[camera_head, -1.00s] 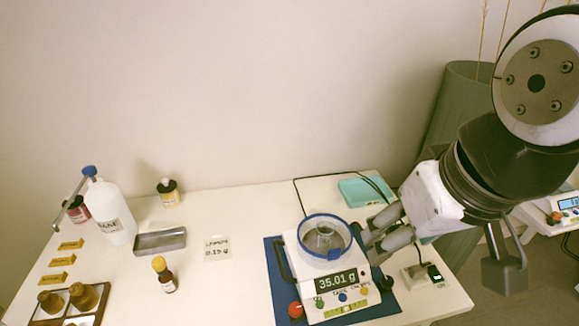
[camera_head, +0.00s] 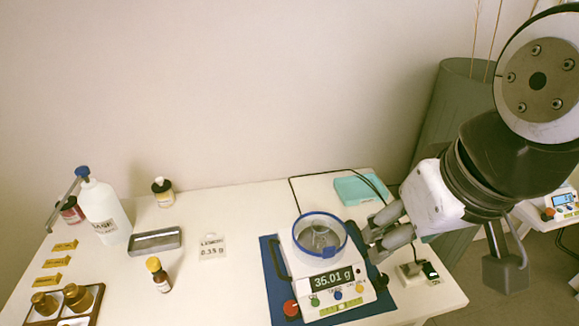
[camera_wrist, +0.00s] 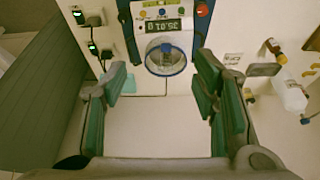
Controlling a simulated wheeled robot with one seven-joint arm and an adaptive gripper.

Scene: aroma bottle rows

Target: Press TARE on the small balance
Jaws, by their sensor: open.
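The small balance (camera_head: 331,300) stands on a blue mat at the table's right part, its display (camera_head: 332,279) reading what looks like 35.01 g. My gripper (camera_head: 372,236) is open and empty, just right of the balance, apart from the buttons. In the wrist view my open gripper (camera_wrist: 163,98) has the balance (camera_wrist: 160,28) beyond its fingers, upside down.
A red knob (camera_head: 291,308) is at the balance's front left. A teal tray (camera_head: 360,190) lies behind my gripper, and a power switch box (camera_head: 411,270) with cables lies to the right. Bottles, a metal tray (camera_head: 155,241) and a label card (camera_head: 212,247) stand left. The table's middle is fairly clear.

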